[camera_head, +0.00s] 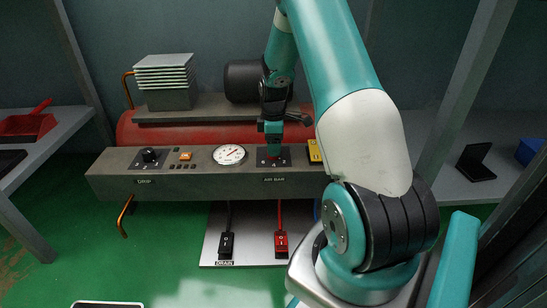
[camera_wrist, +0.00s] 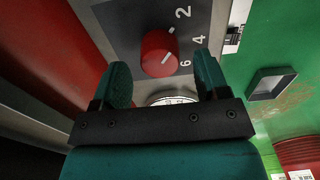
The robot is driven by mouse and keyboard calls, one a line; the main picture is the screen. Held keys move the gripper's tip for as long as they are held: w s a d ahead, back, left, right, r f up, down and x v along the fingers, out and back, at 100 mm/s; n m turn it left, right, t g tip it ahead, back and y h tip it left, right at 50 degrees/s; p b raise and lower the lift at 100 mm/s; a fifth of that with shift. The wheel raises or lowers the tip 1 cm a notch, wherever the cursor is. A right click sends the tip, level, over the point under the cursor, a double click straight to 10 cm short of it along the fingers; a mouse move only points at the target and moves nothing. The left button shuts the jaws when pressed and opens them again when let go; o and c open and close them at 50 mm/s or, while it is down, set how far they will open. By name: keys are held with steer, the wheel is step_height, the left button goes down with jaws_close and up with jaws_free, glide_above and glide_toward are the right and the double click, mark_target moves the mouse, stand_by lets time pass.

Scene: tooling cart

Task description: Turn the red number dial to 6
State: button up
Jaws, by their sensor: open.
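The red number dial (camera_wrist: 158,52) is on a dark plate with white numbers 2, 4 and 6 along its right side in the wrist view. A short pale line on the dial's face lies toward the 4 and 6 side; I cannot tell exactly which number it marks. My gripper (camera_wrist: 160,85) is open and empty, with a finger on either side below the dial, apart from it in the picture. In the head view my gripper (camera_head: 272,148) is above the dial's dark plate (camera_head: 286,158) and mostly hides the dial.
The grey panel (camera_head: 205,187) also holds a black dial (camera_head: 149,155), an orange button (camera_head: 185,156), a round gauge (camera_head: 229,154) and a yellow part (camera_head: 314,151). A red tank (camera_head: 135,130) lies behind. Black (camera_head: 226,244) and red (camera_head: 281,243) switches are below.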

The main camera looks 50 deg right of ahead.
step_height(320, 180, down, 2)
steer(key=shift+f+b, duration=0.1)
steer(key=shift+b, duration=0.25)
steer(key=c, duration=0.9)
